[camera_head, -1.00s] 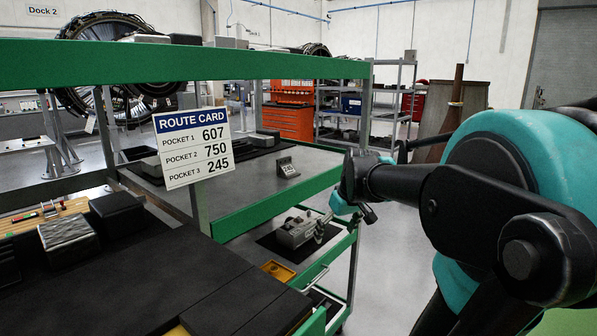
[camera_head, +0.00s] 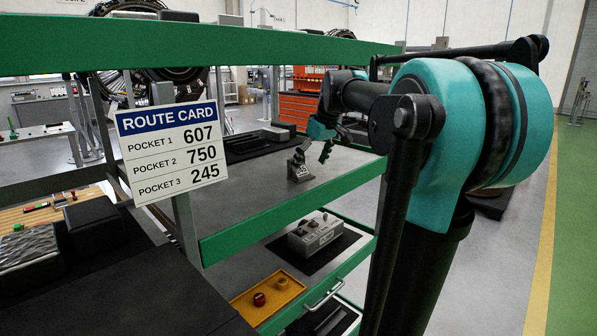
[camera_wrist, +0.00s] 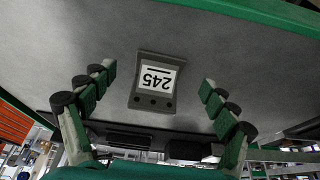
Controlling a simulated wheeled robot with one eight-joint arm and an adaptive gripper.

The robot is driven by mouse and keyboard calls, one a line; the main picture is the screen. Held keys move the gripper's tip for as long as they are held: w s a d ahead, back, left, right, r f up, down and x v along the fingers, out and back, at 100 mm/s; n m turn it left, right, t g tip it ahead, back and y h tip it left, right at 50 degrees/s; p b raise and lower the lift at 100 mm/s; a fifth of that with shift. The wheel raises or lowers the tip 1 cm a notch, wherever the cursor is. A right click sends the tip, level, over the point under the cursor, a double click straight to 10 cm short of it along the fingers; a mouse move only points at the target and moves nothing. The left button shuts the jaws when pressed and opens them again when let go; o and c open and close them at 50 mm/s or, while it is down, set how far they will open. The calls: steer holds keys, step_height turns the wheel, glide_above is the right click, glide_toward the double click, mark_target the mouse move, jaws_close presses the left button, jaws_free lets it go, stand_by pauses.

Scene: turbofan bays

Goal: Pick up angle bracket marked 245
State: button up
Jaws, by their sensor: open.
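The angle bracket marked 245 (camera_head: 299,172) is a small dark grey part on the grey middle shelf (camera_head: 330,162) of the green-railed cart. In the wrist view the bracket (camera_wrist: 155,103) shows its white 245 label upside down, with several dark holes along one edge. My gripper (camera_head: 315,149) is at the bracket, reaching over the shelf from the right. In the wrist view my gripper (camera_wrist: 158,79) has its fingers spread wide, one on each side of the bracket, with clear gaps. In the head view I cannot tell whether a finger touches it.
A route card (camera_head: 173,152) hangs on the cart's near side. Green rails (camera_head: 285,215) edge the shelf. Dark boxes on a black mat (camera_head: 250,146) lie farther back. The lower shelf holds a grey device (camera_head: 315,236) and a yellow tray (camera_head: 268,300).

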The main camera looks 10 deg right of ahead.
steer(key=w+a, duration=0.2)
steer(key=w, duration=0.2)
steer(key=shift+w+a, duration=0.2)
steer(key=shift+a, duration=0.2)
steer(key=shift+w+a+f, duration=0.15)
steer(key=shift+f, duration=0.4)
steer(key=shift+c, duration=0.5)
steer(key=c, duration=1.3)
steer(key=shift+r, duration=0.1)
